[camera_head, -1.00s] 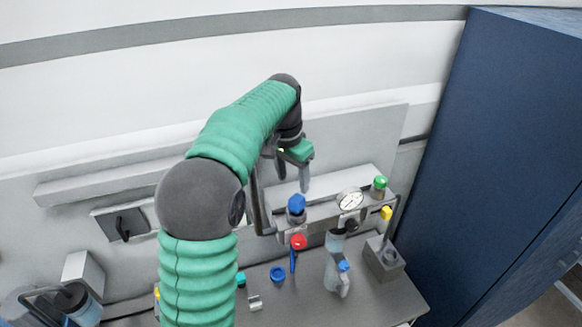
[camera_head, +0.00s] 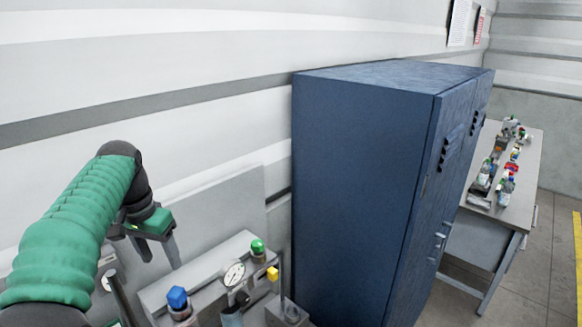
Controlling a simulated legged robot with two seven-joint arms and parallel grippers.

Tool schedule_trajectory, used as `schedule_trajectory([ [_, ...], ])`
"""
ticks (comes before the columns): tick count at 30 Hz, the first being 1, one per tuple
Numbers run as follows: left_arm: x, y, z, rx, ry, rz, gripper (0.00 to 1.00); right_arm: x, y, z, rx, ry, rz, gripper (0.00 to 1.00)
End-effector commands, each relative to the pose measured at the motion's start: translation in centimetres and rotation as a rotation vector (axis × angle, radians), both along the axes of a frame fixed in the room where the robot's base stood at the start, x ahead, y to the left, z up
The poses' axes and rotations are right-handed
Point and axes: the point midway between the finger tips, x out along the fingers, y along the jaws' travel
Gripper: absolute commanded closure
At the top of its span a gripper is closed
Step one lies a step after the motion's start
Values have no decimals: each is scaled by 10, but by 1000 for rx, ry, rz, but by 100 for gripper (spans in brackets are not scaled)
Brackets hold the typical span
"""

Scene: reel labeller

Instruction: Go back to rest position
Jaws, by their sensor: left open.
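My left gripper (camera_head: 158,250) is at the lower left, at the end of my green-sleeved left arm. Its fingers point down and stand apart, with nothing seen between them. It is above and to the left of the grey bench unit (camera_head: 208,268), which carries a blue-capped part (camera_head: 178,298), a round gauge (camera_head: 234,273) and a green-capped part (camera_head: 258,248). I cannot tell whether it touches anything. My right gripper is not in view.
A tall blue cabinet (camera_head: 358,170) stands right of the bench unit, close to it. A grey table (camera_head: 532,170) with several bottles and small items stands beyond it at the right. Bare floor (camera_head: 535,265) shows at the lower right.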

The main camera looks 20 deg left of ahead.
Motion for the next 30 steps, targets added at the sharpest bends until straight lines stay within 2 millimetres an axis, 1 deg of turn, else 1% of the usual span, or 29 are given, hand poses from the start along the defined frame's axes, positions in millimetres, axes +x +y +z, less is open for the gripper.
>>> schedule_trajectory([
  [2, 5, -20, -20, 1, 1, -9, 42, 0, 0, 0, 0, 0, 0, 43],
  [5, 7, -55, -58, 8, -5, -15, 42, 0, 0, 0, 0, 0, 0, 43],
  [6, 6, -70, -74, 12, -10, -17, 42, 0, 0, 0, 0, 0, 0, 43],
  [8, 1, -93, -98, 16, -20, -20, 42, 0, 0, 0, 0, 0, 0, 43],
  [9, -5, -108, -114, 17, -26, -23, 42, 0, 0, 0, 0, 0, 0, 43],
  [10, -10, -119, -126, 18, -30, -24, 42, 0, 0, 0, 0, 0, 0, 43],
  [12, -26, -143, -152, 19, -40, -28, 42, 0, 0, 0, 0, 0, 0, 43],
  [14, -42, -161, -173, 18, -50, -33, 42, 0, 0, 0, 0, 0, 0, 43],
  [15, -53, -173, -186, 17, -56, -35, 42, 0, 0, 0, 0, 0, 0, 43],
  [17, -71, -187, -203, 14, -66, -39, 42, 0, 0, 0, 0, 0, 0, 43],
  [18, -84, -196, -214, 12, -72, -40, 42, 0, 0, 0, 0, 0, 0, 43],
  [20, -104, -208, -229, 8, -79, -44, 42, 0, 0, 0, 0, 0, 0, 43],
  [23, -139, -225, -251, -1, -91, -52, 42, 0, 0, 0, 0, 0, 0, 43],
  [24, -134, -223, -278, 0, -97, -46, 42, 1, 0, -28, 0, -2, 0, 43],
  [29, -132, -222, -330, -1, -95, -44, 42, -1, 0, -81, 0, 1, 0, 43],
  [30, -132, -222, -343, -1, -95, -45, 42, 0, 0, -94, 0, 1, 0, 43],
])
